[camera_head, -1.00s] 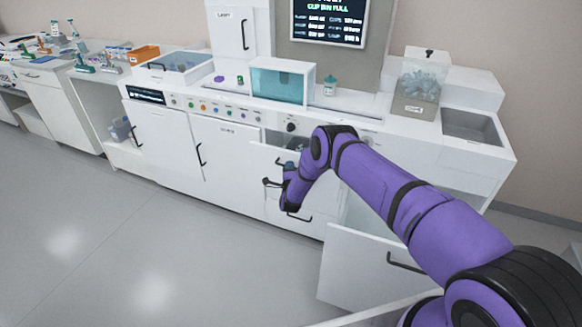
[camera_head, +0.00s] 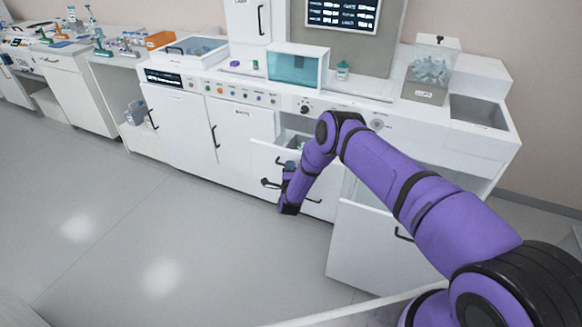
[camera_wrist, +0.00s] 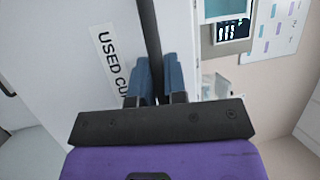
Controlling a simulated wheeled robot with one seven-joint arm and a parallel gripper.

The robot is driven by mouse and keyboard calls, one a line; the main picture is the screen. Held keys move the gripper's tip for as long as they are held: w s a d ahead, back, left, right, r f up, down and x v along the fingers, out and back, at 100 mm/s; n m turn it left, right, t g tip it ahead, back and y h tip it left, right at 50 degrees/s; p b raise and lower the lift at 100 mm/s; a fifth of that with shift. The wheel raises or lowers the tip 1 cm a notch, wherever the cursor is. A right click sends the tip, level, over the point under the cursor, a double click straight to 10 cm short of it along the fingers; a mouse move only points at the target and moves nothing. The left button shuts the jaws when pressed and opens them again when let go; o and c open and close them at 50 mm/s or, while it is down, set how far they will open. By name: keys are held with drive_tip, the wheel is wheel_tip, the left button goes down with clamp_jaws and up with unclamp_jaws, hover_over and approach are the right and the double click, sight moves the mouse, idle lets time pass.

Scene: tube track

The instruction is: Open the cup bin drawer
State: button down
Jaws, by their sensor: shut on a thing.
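The used-cup drawer is a white drawer (camera_head: 262,157) in the counter's front, standing partly open with its grey inside showing behind the front panel. In the wrist view its white front (camera_wrist: 75,60) carries a label (camera_wrist: 110,60) reading "USED CU", the rest cut off. A black bar handle (camera_wrist: 151,45) runs between the blue fingers of my gripper (camera_wrist: 159,80). My gripper is shut on this handle. In the head view my gripper (camera_head: 289,166) is at the drawer's front, partly hidden by my purple arm.
A large white front panel (camera_head: 365,245) with a black handle stands pulled out at the lower right, near my arm. Closed white cabinet doors (camera_head: 175,130) line the left. The grey floor (camera_head: 130,220) before the counter is clear.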

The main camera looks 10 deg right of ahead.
drive_tip(key=c, duration=1.2)
unclamp_jaws()
drive_tip(key=shift+s, duration=0.1)
drive_tip(key=v, duration=1)
drive_tip(key=shift+s+f, duration=0.25)
drive_tip(key=shift+s, duration=0.05)
